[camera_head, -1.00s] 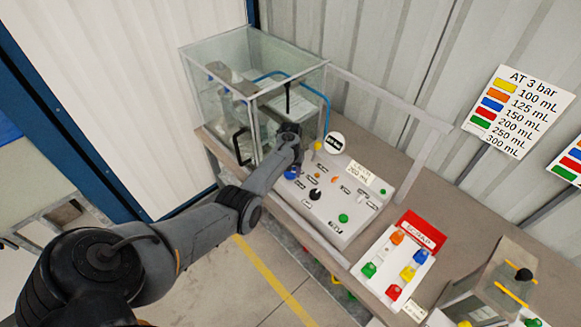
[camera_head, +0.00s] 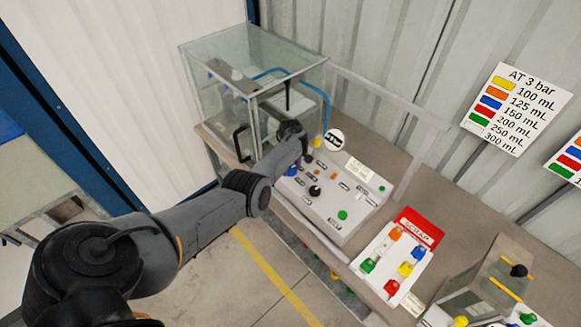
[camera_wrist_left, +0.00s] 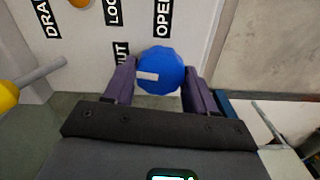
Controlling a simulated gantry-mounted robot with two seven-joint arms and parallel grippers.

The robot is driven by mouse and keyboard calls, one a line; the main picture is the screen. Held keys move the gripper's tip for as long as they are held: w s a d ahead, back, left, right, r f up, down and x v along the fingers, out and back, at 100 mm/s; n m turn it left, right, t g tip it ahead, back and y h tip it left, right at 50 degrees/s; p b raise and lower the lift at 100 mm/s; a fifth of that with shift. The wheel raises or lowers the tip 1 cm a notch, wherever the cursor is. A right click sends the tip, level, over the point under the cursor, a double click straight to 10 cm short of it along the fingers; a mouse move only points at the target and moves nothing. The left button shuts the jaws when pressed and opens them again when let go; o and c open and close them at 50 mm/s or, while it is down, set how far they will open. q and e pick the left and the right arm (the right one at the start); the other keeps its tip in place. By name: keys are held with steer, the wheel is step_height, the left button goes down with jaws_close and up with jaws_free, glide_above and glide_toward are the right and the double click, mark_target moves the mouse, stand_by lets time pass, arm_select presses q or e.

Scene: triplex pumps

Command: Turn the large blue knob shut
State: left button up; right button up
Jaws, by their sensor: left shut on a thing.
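The large blue knob (camera_wrist_left: 160,71) is a faceted round knob on the white panel. In the wrist view it sits between the two purple-grey fingers of my left gripper (camera_wrist_left: 158,88), which is shut on it. A white mark on the knob points left, roughly toward a partly covered label ending in "UT" (camera_wrist_left: 121,57). The label "OPEN" (camera_wrist_left: 164,17) is above the knob. In the head view my left gripper (camera_head: 298,163) is over the upper left of the control panel (camera_head: 335,228), and only a bit of the blue knob (camera_head: 291,171) shows beside it. My right gripper is out of view.
A glass tank (camera_head: 215,105) stands just behind my left gripper. Small knobs, including a black one (camera_head: 315,190) and a green one (camera_head: 342,215), are on the panel. A yellow-ended lever (camera_wrist_left: 8,95) is at left.

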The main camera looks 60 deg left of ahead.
arm_select(q)
steer(key=shift+n, duration=0.6)
steer(key=o, duration=1)
steer(key=shift+o, duration=0.2)
step_height(320, 180, up, 11)
steer(key=p, duration=0.3)
steer(key=shift+f, duration=0.15)
